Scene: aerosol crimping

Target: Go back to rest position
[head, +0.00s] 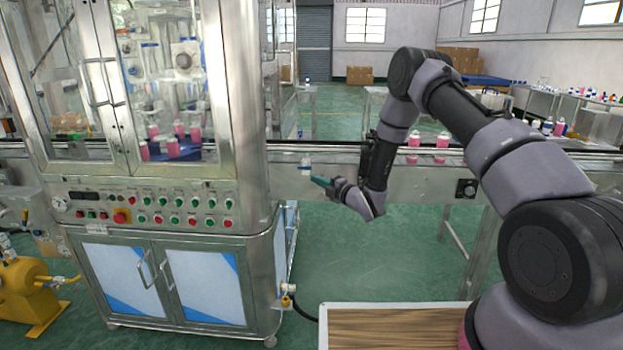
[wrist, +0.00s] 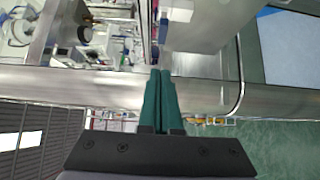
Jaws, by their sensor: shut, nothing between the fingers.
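My gripper (head: 322,182) is in front of the conveyor's near side, to the right of the crimping machine (head: 150,213), with its fingers pointing left toward the machine. In the wrist view its two green fingers (wrist: 165,75) are together with nothing between them. My arm reaches in from the right, bends at a high elbow and comes down to the wrist. The gripper appears clear of the machine and the conveyor, though the exact gap is hard to tell.
A conveyor (head: 420,181) runs across behind my gripper, with pink bottles (head: 442,146) on it. The machine has a button panel and glass doors. A wood-topped surface (head: 395,328) lies at the front. A yellow pump (head: 32,293) stands at the left. Green floor is open between.

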